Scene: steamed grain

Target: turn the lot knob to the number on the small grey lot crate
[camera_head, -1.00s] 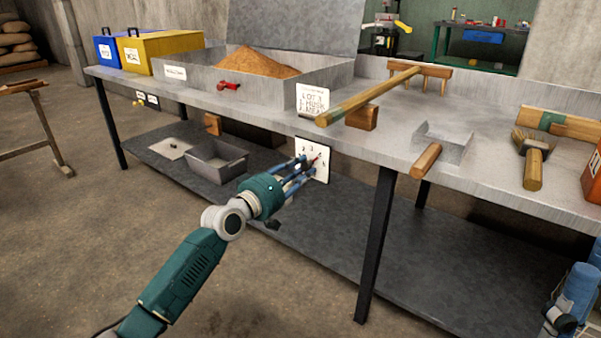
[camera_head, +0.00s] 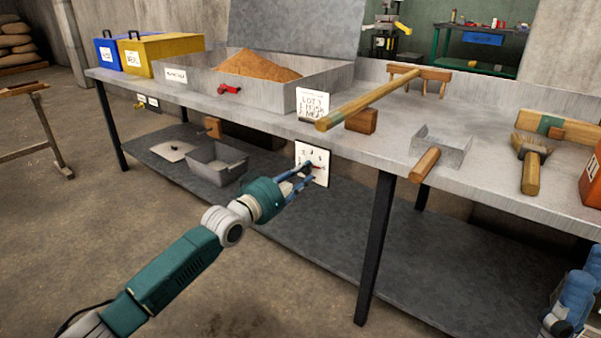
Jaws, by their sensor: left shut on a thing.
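The lot knob (camera_head: 312,166) sits on a white square dial plate (camera_head: 319,177) below the bench's front edge. A small grey open crate (camera_head: 216,178) stands on the lower shelf. I read no number on it and cannot tell whether it is the lot crate.
A white card (camera_head: 313,104) reading LOT, its number unclear, stands above the dial. A wooden rake (camera_head: 365,99), a scoop (camera_head: 425,164) and a brush (camera_head: 531,170) lie at the bench's front. A bench leg (camera_head: 376,245) stands right of the dial. Floor is open at lower left.

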